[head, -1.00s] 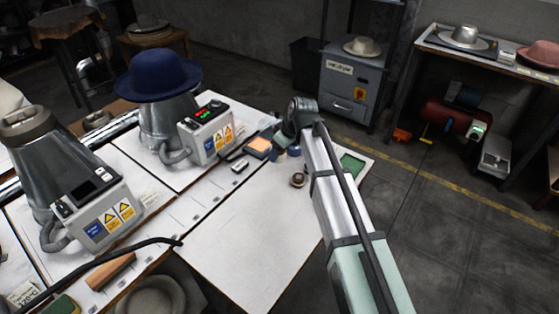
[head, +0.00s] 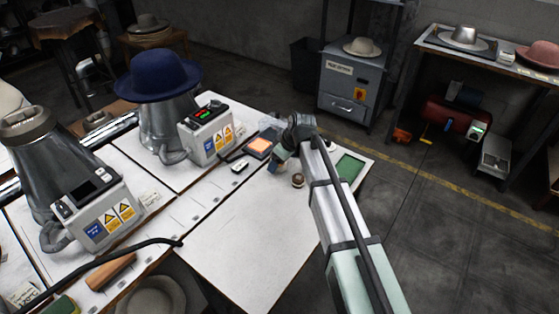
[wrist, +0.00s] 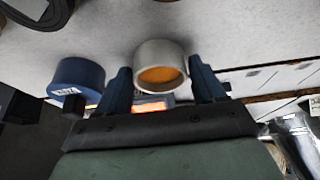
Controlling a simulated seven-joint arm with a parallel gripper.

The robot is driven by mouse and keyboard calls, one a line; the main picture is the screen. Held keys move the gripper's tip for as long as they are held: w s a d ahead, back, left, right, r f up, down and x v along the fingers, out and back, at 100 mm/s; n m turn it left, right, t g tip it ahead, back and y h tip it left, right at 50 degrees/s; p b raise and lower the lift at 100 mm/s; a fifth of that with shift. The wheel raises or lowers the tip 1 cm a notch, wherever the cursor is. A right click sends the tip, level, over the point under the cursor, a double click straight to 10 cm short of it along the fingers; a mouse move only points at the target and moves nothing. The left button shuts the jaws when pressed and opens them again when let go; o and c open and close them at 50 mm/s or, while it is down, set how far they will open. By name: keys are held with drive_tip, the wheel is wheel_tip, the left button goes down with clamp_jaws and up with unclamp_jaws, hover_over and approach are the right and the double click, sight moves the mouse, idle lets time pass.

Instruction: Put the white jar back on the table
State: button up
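The white jar (wrist: 152,55) shows in the wrist view between the two dark blue fingers of my gripper (wrist: 160,75). It is a short off-white cylinder, with its open mouth towards the camera and orange inside. In the head view my gripper (head: 277,166) is low over the far part of the white table (head: 245,235), and the jar is mostly hidden there. I cannot tell whether the jar touches the table.
A blue labelled jar (wrist: 77,75) stands close beside my gripper. A ring-shaped roll (head: 297,181) lies nearer the camera. An orange-lit pad (head: 260,145) and a control box (head: 212,137) are to the left. A green-centred tray (head: 351,168) is to the right. The near table is clear.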

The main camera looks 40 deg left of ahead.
drive_tip(key=shift+o, duration=1.4)
drive_tip(key=v, duration=1.2)
drive_tip(key=shift+r, duration=0.15)
